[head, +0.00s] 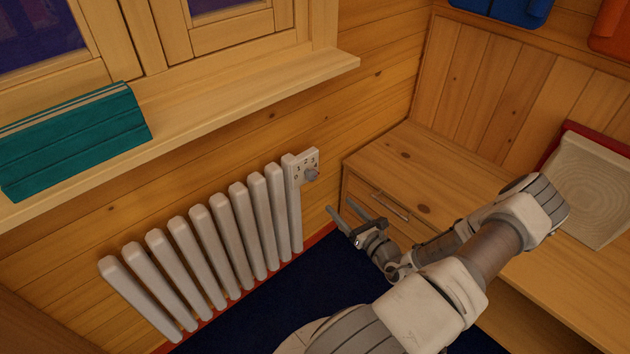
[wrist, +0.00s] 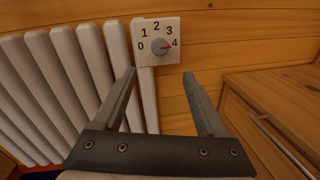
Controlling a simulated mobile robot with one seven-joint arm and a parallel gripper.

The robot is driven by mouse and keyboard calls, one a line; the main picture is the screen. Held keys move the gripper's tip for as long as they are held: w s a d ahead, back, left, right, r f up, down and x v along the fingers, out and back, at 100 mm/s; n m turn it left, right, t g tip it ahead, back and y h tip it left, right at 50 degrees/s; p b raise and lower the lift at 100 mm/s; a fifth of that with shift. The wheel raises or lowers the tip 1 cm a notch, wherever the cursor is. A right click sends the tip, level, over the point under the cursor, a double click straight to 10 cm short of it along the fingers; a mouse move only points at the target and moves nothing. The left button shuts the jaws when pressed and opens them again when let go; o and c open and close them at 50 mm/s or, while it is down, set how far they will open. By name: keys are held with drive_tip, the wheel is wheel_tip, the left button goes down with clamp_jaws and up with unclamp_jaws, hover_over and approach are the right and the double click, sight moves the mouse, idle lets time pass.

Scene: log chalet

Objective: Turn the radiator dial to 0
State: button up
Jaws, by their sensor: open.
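The radiator dial (head: 312,174) is a small round grey knob on a pale square plate at the right end of the white radiator (head: 232,236). In the wrist view the dial (wrist: 159,47) shows a red pointer directed right, at the 4. The plate (wrist: 171,22) carries the numbers 0 to 4 in an arc, with 0 at the left. My gripper (head: 346,213) is open and empty, apart from the dial, to its lower right in the head view. In the wrist view its two fingers (wrist: 160,80) stand wide apart, below the dial.
A wooden bench with a drawer and metal handle (head: 390,206) stands right of the radiator, close to my gripper. A window sill (head: 250,85) with a teal folded item (head: 75,140) juts out above the radiator. Dark blue floor (head: 290,305) lies in front.

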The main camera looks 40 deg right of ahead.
sight(314, 178)
drive_tip(key=w+b, duration=0.1)
drive_tip(key=w, duration=0.3)
drive_tip(key=w+b, duration=0.1)
drive_tip(key=w, duration=0.4)
drive_tip(key=w+d+b, duration=0.1)
drive_tip(key=w, duration=0.4)
clamp_jaws()
